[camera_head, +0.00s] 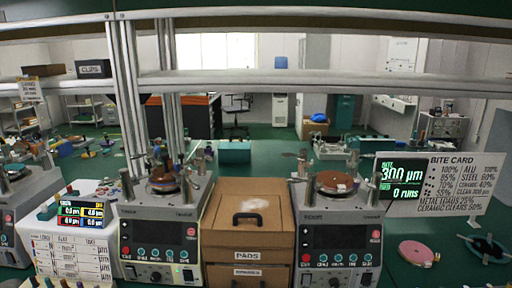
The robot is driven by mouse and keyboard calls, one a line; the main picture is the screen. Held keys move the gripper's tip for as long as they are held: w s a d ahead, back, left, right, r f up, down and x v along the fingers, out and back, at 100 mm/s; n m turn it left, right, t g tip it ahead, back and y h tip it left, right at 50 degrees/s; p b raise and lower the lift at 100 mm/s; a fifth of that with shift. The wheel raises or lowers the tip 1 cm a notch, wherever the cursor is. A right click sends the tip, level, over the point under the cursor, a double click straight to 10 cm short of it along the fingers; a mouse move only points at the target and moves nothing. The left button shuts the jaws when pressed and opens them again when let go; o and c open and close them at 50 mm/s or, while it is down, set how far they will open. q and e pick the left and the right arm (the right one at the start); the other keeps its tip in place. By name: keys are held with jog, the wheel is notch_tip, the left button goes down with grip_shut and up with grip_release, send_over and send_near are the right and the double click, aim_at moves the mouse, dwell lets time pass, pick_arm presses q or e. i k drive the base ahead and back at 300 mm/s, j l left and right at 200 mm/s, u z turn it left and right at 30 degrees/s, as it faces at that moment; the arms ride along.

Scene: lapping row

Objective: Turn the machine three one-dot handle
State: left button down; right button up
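Three lapping machines stand along the bench: one cut off at the left edge (10,232), one left of centre (160,252), and one right of centre (340,258). The latter two have dark screens, coloured buttons and knobs below, and a round plate on top. Small upright posts or handles stand around the plates. Dot marks and machine numbers are too small to read, so I cannot tell which handle bears one dot. Neither of my grippers is in view.
A brown PADS case (247,228) fills the gap between two machines. A display with chart (70,240) stands left. The BITE CARD sign (440,182) and a pink disc (416,252) are at right. Metal uprights (125,90) and a shelf (320,82) cross above.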

aim_at(125, 178)
jog(key=j+u, duration=0.1)
jog(key=j, duration=1.2)
